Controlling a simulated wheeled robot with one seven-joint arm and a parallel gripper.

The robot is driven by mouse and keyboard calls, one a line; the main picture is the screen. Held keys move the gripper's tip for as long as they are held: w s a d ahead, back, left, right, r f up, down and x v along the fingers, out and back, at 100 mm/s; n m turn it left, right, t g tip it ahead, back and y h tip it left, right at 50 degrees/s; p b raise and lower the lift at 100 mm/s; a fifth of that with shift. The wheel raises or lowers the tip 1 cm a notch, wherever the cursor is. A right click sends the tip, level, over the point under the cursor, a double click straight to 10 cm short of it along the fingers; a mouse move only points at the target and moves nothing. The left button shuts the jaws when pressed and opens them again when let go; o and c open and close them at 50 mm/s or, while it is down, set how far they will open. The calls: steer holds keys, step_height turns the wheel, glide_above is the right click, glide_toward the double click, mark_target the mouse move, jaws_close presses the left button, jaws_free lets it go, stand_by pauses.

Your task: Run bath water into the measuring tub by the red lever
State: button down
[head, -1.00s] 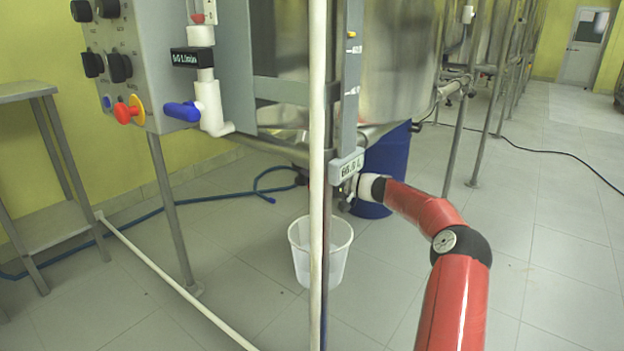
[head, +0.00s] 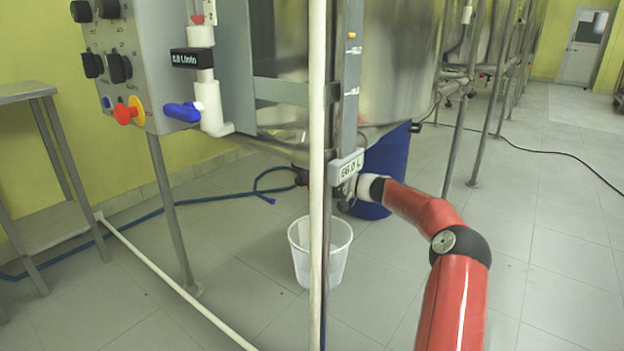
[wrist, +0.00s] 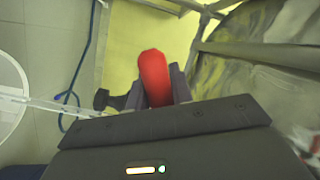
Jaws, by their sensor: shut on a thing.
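The red lever (wrist: 153,68) stands between the dark fingers of my gripper (wrist: 156,88) in the wrist view. My gripper is shut on it. In the head view my gripper is mostly hidden behind the grey post, under the tank, and the red lever cannot be made out clearly. The measuring tub (head: 333,268), a translucent white bucket, hangs or stands upright below and left of my wrist, partly behind the white pole. Its pale rim also shows at the left of the wrist view (wrist: 17,75). I cannot tell whether water is in it or running.
A control panel with a blue-handled valve (head: 183,112) is at left. A blue drum (head: 385,165) stands behind.

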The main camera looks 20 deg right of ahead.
steer(key=shift+s+a+r+m+t+y+p, duration=0.15)
steer(key=shift+r+m+t+p, duration=0.1)
steer(key=shift+r+m, duration=0.65)
steer(key=shift+a+r+m+t+y+p, duration=0.1)
steer(key=shift+r+m+t+y+p, duration=0.15)
steer(key=shift+r+m, duration=0.6)
steer(key=shift+s+a+r+m+t+y+p, duration=0.15)
steer(key=shift+r+m+t, duration=0.25)
steer(key=shift+m, duration=0.95)
steer(key=shift+r, duration=0.1)
steer(key=c, duration=1.2)
jaws_free()
steer(key=shift+c, duration=0.2)
steer(key=v, duration=0.7)
steer(key=shift+s+d, duration=0.25)
steer(key=shift+d, duration=0.05)
